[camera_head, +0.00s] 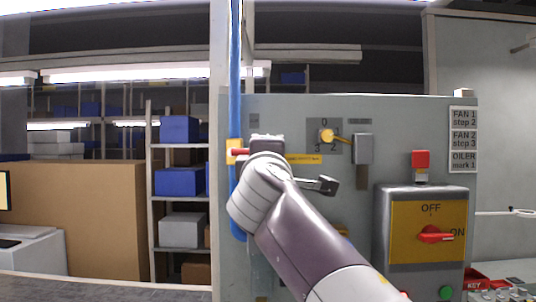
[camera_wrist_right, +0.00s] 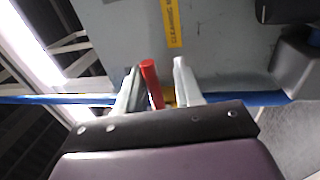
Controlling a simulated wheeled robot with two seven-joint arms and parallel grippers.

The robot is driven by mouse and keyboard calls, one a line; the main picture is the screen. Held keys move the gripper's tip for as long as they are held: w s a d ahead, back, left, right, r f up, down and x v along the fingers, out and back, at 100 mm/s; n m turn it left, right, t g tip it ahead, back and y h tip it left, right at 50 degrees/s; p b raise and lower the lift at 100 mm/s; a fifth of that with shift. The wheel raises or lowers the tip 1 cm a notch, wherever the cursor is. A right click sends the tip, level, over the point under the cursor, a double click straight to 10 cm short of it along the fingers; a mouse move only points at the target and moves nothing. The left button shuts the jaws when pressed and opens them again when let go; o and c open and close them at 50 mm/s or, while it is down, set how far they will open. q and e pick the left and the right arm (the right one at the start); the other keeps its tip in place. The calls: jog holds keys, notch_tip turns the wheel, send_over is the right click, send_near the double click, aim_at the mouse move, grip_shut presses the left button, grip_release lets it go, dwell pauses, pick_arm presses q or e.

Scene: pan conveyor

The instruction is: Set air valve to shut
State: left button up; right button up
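The air valve has a yellow body (camera_head: 233,158) on a vertical blue pipe (camera_head: 235,85) at the left edge of the grey panel. Its red handle (camera_head: 240,152) points right, across the pipe. In the right wrist view the red handle (camera_wrist_right: 151,82) stands between the two pale fingers of my right gripper (camera_wrist_right: 157,85), closer to the left finger, with a gap to the right one. The yellow body (camera_wrist_right: 170,100) is partly hidden behind the fingers. In the head view my right wrist hides most of this gripper. My left gripper is not in view.
The panel (camera_head: 290,120) also carries a yellow-knobbed dial (camera_head: 327,136), a grey lever (camera_head: 320,185), a red button (camera_head: 420,160) and an OFF/ON switch box (camera_head: 428,230). Shelves with blue boxes (camera_head: 180,182) stand behind, left of the pipe.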

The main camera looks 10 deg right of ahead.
jog(key=shift+s+d+r, duration=0.1)
jog(key=shift+s+r, duration=0.05)
jog(key=shift+s, duration=0.05)
jog(key=b+v, duration=0.5)
jog(key=v, duration=0.7)
jog(key=shift+s, duration=0.4)
